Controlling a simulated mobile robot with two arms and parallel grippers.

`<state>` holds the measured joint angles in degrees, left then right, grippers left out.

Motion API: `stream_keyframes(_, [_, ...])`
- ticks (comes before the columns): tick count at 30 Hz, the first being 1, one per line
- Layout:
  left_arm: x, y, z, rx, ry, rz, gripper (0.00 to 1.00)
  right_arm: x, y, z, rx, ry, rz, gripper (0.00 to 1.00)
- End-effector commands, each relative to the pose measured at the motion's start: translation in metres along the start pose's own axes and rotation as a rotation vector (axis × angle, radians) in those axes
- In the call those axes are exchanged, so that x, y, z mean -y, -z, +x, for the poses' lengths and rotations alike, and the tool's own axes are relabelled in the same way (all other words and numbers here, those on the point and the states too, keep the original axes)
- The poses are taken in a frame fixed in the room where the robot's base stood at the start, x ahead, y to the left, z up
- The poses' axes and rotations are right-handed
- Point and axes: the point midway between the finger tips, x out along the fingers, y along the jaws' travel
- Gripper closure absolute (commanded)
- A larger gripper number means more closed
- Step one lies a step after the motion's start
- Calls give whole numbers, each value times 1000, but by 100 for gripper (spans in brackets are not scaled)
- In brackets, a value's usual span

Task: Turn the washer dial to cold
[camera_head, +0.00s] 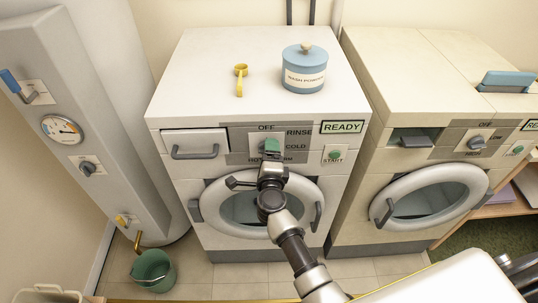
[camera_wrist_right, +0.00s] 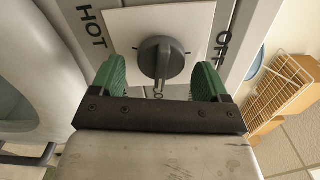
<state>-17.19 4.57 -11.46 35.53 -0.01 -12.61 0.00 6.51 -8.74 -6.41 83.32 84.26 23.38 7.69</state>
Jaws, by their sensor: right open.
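The washer (camera_head: 195,90) stands at the centre left. Its front panel has labels for OFF, RINSE, COLD, WARM and HOT, the lower ones partly covered. My right gripper (camera_head: 272,148) is in front of the dial and mostly hides it in the head view. In the right wrist view the grey dial (camera_wrist_right: 165,58) sits on a white plate, with HOT on the left and OFF on the right. My right gripper's green fingers (camera_wrist_right: 160,82) are open on either side of the dial, with gaps visible. I cannot tell which label the dial points to. My left gripper is not in view.
A READY display (camera_head: 342,127) and START button (camera_head: 335,154) sit right of the dial. A drawer (camera_head: 195,143) is to its left, a round door (camera_head: 225,196) below. A blue wash powder jar (camera_head: 304,75) and yellow scoop (camera_head: 240,80) stand on top. A dryer (camera_head: 385,80) stands right.

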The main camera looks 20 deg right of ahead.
Motion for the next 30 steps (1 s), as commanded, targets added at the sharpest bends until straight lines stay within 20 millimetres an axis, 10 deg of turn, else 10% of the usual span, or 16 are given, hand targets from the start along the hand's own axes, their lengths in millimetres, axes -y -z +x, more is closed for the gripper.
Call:
stream_keyframes(19, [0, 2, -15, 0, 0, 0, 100, 0, 0, -94, -1, -2, 0, 24])
stream_keyframes(30, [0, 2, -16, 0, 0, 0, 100, 0, 0, -108, 0, 0, 0, 24])
